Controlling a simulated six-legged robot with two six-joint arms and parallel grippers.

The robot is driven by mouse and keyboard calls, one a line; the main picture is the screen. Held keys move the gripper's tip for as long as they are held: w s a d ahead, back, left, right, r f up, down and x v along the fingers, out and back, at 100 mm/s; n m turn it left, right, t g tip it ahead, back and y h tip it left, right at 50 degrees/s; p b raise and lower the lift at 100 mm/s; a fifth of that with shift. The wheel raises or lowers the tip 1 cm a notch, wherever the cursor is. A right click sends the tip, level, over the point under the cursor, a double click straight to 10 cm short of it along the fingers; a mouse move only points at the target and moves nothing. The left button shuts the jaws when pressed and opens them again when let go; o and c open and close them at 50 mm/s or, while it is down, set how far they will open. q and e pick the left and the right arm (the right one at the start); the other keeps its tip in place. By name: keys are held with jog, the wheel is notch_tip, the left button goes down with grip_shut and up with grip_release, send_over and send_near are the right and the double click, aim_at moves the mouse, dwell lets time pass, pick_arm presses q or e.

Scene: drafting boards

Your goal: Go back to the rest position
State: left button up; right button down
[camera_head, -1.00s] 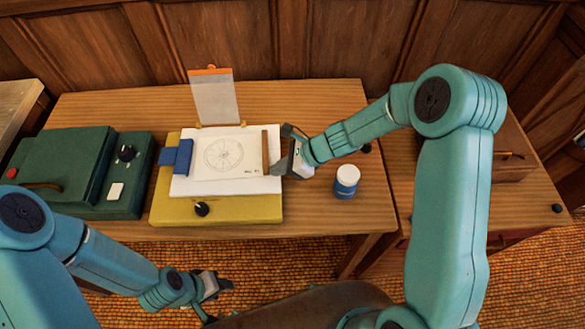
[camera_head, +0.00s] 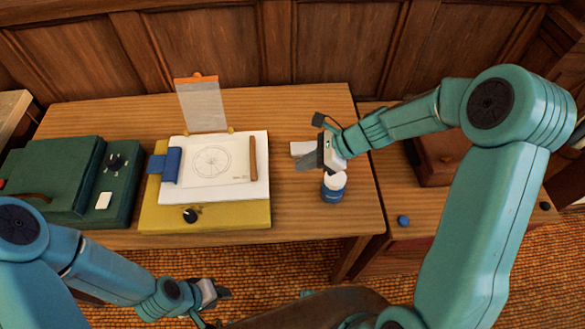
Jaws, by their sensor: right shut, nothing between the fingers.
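My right gripper (camera_head: 307,161) is shut and empty. It hangs over the table to the right of the drawing board, just behind and above the white-capped blue jar (camera_head: 333,190). A pale block (camera_head: 301,148) shows right by its fingers; I cannot tell whether it lies on the table behind them. My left gripper (camera_head: 218,293) is low in front of the table's front edge, apart from everything on top. It is small and dark, and I cannot tell whether its fingers are open.
The yellow board (camera_head: 235,215) carries a white sheet with a round drawing, a brown strip (camera_head: 253,158) and a blue clamp (camera_head: 172,165). A green case (camera_head: 60,170) stands at left. A clear panel (camera_head: 202,105) stands behind. A blue disc (camera_head: 403,221) lies on the right-hand table.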

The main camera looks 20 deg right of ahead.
jog(key=shift+v, duration=0.75)
jog(key=s+a+f+n+g, duration=0.1)
jog(key=s+a+f+g, duration=0.1)
jog(key=s+a+f, duration=0.1)
jog(key=s+a+f+n+g, duration=0.1)
jog(key=s+a+f, duration=0.3)
jog(key=shift+s+f+g, duration=0.3)
jog(key=shift+f+g, duration=0.1)
jog(key=s+f+n+h, duration=0.4)
jog(key=s+f+n, duration=0.7)
jog(key=n, duration=0.7)
jog(key=shift+a+n+t, duration=0.3)
jog(key=shift+a+n, duration=0.1)
jog(key=shift+a, duration=0.1)
jog(key=shift+f, duration=0.1)
